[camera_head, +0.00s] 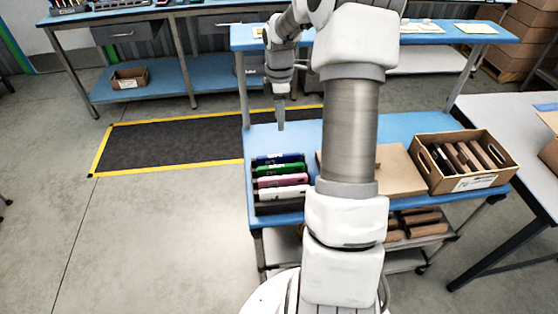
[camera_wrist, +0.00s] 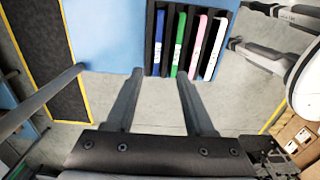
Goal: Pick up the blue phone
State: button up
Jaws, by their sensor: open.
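The blue phone (camera_head: 278,159) stands on edge at the far end of a row of phones in a black rack on the blue cart top. In the wrist view the blue phone (camera_wrist: 179,40) lies between a dark slot and the green phone (camera_wrist: 195,45). My gripper (camera_head: 281,122) hangs above the cart's far left part, beyond the rack. In the wrist view my gripper (camera_wrist: 160,76) has its two fingers spread apart with nothing between them. The fingertips appear just short of the rack, apart from the blue phone.
Pink (camera_wrist: 198,47) and white (camera_wrist: 215,48) phones stand in the same rack. A cardboard carton (camera_head: 465,185) with dark items is at the cart's right. A flat brown box (camera_head: 405,172) lies between. My arm hides the cart's middle. The cart top (camera_head: 300,132) beyond the rack is clear.

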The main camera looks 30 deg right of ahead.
send_over(279, 155)
jog(key=f, duration=0.9)
jog(key=shift+s+a+f, duration=0.1)
jog(key=shift+s+f, duration=0.1)
jog(key=shift+f, duration=0.1)
jog(key=shift+w+f, duration=0.2)
jog(key=shift+f, duration=2.6)
grip_shut()
